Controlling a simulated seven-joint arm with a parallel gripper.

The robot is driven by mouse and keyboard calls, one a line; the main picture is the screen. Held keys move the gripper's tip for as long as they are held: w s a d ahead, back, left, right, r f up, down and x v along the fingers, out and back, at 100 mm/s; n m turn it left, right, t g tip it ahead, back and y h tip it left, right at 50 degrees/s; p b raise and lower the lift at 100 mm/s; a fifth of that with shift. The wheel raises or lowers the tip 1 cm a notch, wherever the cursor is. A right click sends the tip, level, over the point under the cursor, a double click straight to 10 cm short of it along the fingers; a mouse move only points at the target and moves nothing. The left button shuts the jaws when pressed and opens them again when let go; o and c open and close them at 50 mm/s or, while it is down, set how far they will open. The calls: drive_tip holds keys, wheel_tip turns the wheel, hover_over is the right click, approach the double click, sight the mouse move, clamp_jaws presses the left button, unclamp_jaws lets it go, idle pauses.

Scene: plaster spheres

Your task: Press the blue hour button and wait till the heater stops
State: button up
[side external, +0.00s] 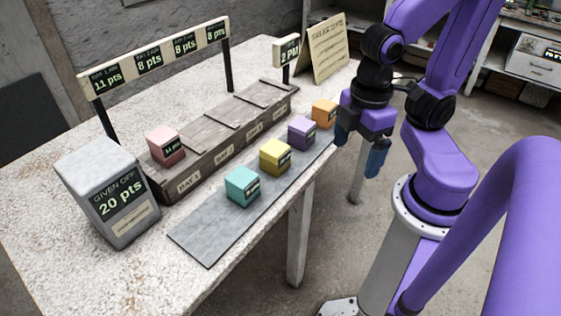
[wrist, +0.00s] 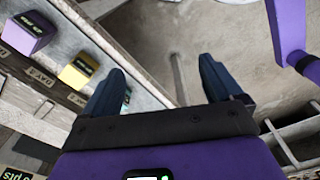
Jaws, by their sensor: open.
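I cannot make out a blue hour button or a heater in either view. A small sign reading 2 PM (side external: 287,50) stands on a post at the table's back. A grey box (side external: 100,190) reads "GIVEN OFF 20 pts". A pink block (side external: 163,145) sits in the leftmost bay of the wooden rack (side external: 215,140). Teal (side external: 241,187), yellow (side external: 274,157), purple (side external: 301,132) and orange (side external: 323,113) blocks stand in a row on a grey strip (side external: 205,238). My gripper (side external: 359,150) is open and empty, beyond the table edge, right of the orange block.
A long sign (side external: 160,57) on two black posts reads 11, 8, 8 and 8 pts above the rack. A tan board (side external: 327,48) leans at the table's far end. The wrist view shows bare floor (wrist: 165,30) between my fingers. The table's front left is clear.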

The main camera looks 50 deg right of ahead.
clamp_jaws()
idle(1.5)
